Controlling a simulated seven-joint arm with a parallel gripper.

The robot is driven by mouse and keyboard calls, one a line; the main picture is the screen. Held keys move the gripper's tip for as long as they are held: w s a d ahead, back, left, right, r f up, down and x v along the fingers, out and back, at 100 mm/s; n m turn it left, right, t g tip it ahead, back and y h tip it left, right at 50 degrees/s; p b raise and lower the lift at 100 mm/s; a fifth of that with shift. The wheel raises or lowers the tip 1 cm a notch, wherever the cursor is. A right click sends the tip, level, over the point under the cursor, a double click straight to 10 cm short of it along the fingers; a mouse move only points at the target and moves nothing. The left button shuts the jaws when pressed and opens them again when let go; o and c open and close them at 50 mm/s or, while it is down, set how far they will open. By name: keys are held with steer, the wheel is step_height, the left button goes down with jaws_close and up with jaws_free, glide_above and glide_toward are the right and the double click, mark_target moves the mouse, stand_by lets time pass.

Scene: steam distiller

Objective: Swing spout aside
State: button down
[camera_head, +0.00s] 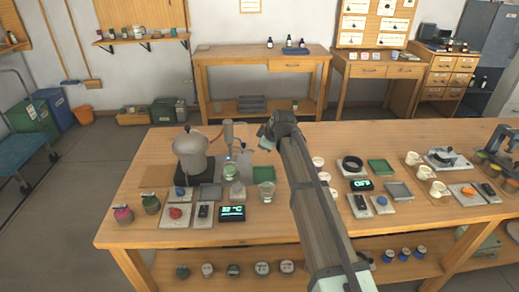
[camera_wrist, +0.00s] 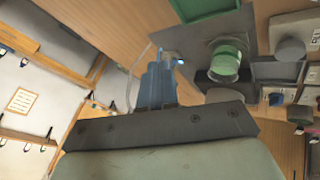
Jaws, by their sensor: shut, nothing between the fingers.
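The steam distiller's grey pot (camera_head: 190,155) stands at the left of the table, with a slim upright condenser (camera_head: 228,135) to its right. A green-lidded jar (camera_head: 230,172) sits below the condenser; it also shows in the wrist view (camera_wrist: 228,60). The small spout (camera_wrist: 172,57) shows in the wrist view just beyond my fingertips, pointing toward the jar. My gripper (camera_head: 264,134) is right of the condenser. Its fingers (camera_wrist: 158,72) are shut and empty, close to the spout. I cannot tell whether they touch it.
A glass beaker (camera_head: 265,190) and a green tray (camera_head: 264,173) lie right of the jar. A display reading about 37 °C (camera_head: 232,213) and a red knob (camera_head: 175,212) are in front. Cups and trays fill the table's right part. Bare wood lies along the front edge.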

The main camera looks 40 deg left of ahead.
steer(key=shift+v, duration=1.65)
steer(key=shift+w, duration=0.25)
